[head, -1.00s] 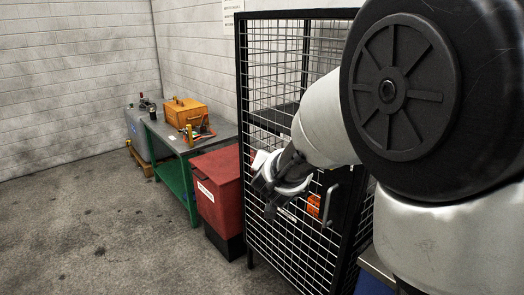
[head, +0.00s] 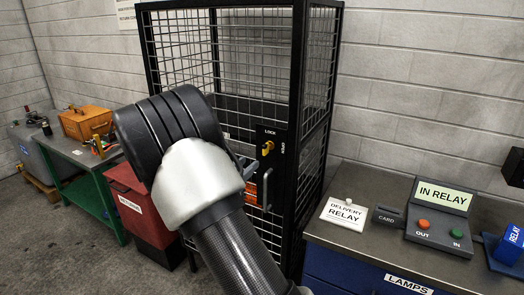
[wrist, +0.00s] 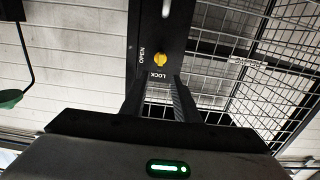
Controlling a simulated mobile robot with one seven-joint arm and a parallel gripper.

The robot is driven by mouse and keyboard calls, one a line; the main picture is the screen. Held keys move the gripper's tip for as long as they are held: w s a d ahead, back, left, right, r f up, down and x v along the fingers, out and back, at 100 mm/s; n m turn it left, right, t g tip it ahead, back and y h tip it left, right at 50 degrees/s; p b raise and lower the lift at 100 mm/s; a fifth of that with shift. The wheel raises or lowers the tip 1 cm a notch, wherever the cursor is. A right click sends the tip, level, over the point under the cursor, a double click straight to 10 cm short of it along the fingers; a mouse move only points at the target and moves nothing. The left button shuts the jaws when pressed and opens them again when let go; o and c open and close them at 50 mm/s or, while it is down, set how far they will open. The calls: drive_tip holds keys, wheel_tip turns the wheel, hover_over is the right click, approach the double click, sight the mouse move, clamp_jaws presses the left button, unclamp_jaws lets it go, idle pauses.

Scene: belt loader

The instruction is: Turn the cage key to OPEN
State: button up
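The cage key (head: 267,148) is a small yellow knob on a black lock plate (head: 271,169) on the cage door's frame. The plate reads LOCK above the key and OPEN to its right. The wrist view shows the key (wrist: 161,60) upside down, beyond my fingertips and roughly in line with the gap between them. I cannot tell for sure which mark it points to. My gripper (wrist: 159,82) is open with nothing between its fingers. In the head view my arm hides most of the gripper, left of the plate.
The mesh cage (head: 297,70) has a door handle (head: 266,190) below the lock. At the right stands a bench (head: 400,250) with a relay box (head: 440,225) and a card slot (head: 387,215). A red bin (head: 150,215) and a green table (head: 85,185) stand left.

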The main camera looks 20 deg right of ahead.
sight(263, 150)
drive_tip(key=p+x, duration=0.1)
drive_tip(key=x, duration=0.9)
drive_tip(key=shift+w+d, duration=0.3)
clamp_jaws()
